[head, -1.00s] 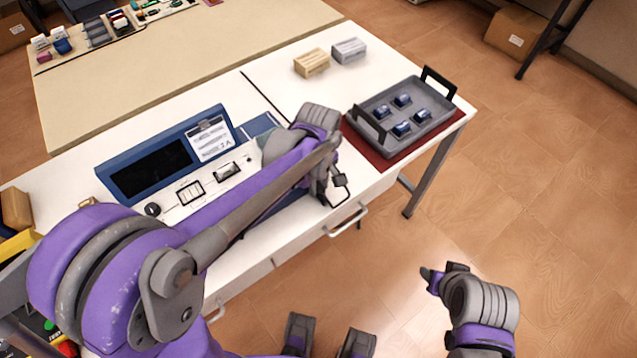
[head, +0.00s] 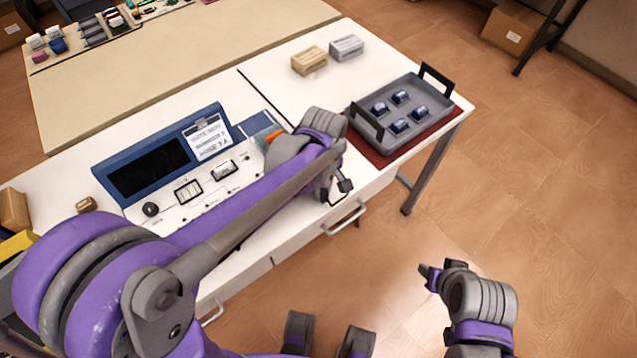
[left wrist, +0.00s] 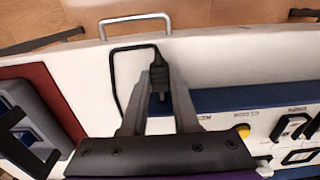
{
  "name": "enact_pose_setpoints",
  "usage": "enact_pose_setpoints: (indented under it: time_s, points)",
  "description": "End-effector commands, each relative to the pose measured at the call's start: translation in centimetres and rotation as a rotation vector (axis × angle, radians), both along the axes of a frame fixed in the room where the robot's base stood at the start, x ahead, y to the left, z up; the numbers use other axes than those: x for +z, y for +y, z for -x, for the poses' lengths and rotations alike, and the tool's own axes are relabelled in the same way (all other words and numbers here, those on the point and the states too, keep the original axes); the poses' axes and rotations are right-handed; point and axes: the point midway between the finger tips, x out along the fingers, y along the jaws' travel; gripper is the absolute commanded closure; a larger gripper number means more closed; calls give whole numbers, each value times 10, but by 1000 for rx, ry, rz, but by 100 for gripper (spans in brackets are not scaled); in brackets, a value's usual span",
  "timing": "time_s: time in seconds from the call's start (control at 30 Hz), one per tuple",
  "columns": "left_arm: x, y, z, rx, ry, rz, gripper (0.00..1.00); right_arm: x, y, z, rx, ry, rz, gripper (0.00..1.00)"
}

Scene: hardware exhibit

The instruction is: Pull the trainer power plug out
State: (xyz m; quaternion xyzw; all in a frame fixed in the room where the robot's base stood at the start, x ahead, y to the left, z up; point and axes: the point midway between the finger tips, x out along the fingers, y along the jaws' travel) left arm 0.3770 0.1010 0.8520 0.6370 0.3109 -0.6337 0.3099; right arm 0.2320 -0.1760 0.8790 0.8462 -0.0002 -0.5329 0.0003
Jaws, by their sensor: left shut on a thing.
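The trainer (head: 160,165) is a blue and white console with a dark screen, lying on the white table; part of its blue edge and white panel (left wrist: 262,122) shows at the right of the left wrist view. My left gripper (left wrist: 160,90) is shut on the black power plug (left wrist: 158,74), near the table's front edge. The plug also shows dark beside the left gripper (head: 338,184) in the head view. Its black cable (left wrist: 114,78) loops over the white tabletop. The fingers hide the plug's far end, so I cannot tell whether it touches the trainer. My right gripper (head: 431,277) hangs over the floor.
A grey tray (head: 424,121) with black handles holds several blue parts on a red mat (head: 371,150) at the table's right. Two small boxes (head: 310,60) stand behind. A drawer handle (head: 343,218) sticks out in front.

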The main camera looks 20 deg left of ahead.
Motion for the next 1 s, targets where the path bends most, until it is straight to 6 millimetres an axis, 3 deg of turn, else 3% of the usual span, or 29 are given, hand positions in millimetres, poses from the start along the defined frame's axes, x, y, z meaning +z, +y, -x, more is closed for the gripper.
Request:
enact_pose_setpoints:
  time_s: [0.1, 0.13, 0.3, 0.67, 1.0]
  points:
    - [0, -2, 2, -1, 6, 6, 100, 0, 0, 0, 0, 0, 0, 50]
    - [0, -3, 2, -1, 7, 7, 70, 0, 0, 0, 0, 0, 0, 50]
    - [0, -2, 2, -1, 6, 6, 40, 0, 0, 0, 0, 0, 0, 50]
    - [4, -2, 1, -1, 4, 4, 40, 1, 0, 0, 0, 0, 0, 50]
    - [66, -2, 1, -1, 4, 5, 40, 9, 0, -2, 0, -3, 0, 50]
